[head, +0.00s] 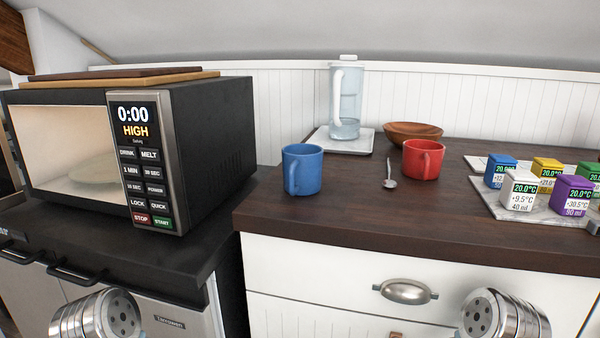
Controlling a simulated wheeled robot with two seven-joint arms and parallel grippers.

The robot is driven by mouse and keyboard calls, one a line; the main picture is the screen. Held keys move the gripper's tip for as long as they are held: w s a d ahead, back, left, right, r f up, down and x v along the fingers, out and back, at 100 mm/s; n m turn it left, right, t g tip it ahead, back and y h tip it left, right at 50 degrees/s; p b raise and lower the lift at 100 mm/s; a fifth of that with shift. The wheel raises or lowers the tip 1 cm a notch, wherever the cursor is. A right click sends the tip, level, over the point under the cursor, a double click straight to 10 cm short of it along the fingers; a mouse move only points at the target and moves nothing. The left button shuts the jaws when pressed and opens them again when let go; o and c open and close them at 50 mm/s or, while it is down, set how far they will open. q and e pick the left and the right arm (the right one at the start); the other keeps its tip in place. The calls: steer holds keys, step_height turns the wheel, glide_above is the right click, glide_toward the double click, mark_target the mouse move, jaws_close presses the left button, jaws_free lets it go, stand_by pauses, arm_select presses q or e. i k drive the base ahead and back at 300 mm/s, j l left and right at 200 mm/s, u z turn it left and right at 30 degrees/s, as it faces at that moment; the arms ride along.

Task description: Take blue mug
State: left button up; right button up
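The blue mug (302,170) stands upright on the dark wooden countertop (350,217), near its left end. Its handle is on the left side, turned toward me. Nothing touches the mug, and its inside is mostly hidden. Round metal parts of my left and right arms show at the bottom edge, in front of the cabinets and well below the mug. No gripper fingers show in the head view.
A red mug (422,160), a spoon (390,172), a wooden bowl (412,132) and a glass pitcher (346,100) on a white board stand right of and behind the blue mug. A black microwave (215,130) is at left. Several coloured cubes sit on trays at right. The counter's front is clear.

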mark_target(302, 163)
steer(key=k+j+z, duration=0.15)
steer(key=j, duration=0.25)
steer(key=k+j+z, duration=0.15)
steer(key=j, duration=0.3)
steer(key=k+j+z, duration=0.15)
steer(key=j, duration=0.2)
steer(key=k+j+z, duration=0.1)
steer(key=j, duration=0.3)
